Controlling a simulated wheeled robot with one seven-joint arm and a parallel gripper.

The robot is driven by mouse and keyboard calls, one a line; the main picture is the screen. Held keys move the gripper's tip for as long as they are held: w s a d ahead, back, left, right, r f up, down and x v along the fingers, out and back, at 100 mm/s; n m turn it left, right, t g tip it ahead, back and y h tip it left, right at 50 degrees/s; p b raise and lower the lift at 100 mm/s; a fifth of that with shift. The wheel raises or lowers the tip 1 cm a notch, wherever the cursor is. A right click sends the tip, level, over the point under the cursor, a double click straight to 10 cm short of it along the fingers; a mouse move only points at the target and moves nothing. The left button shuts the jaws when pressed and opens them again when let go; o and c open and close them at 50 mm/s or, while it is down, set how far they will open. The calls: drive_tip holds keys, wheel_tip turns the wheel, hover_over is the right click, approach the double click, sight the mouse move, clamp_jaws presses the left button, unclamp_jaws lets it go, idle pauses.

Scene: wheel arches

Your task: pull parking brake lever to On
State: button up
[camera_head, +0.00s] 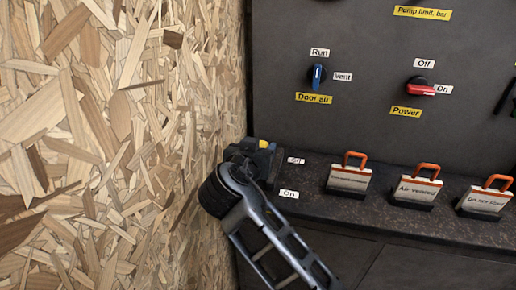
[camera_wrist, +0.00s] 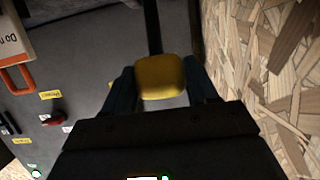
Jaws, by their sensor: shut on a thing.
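The parking brake lever shows in the wrist view as a yellow knob (camera_wrist: 160,77) on a dark shaft (camera_wrist: 152,28). My gripper (camera_wrist: 160,84) has one finger on each side of the knob and is shut on it. In the head view my gripper (camera_head: 262,154) is at the left end of the dark ledge, beside the white Off label (camera_head: 296,160). A small yellow patch shows there, and my gripper hides most of the lever. The white On label (camera_head: 289,193) is nearer, below the Off label.
A chipboard wall (camera_head: 120,130) stands close on the left of my arm. Several tags with orange loops, such as the nearest (camera_head: 349,174), stand on the ledge to the right. The panel behind carries a blue Door air knob (camera_head: 316,76) and a red Power knob (camera_head: 420,86).

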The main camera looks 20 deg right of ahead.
drive_tip(key=shift+s+f, duration=0.1)
drive_tip(key=shift+f, duration=0.05)
drive_tip(key=o, duration=1.4)
drive_tip(key=shift+a, duration=0.1)
drive_tip(key=shift+v, duration=3.9)
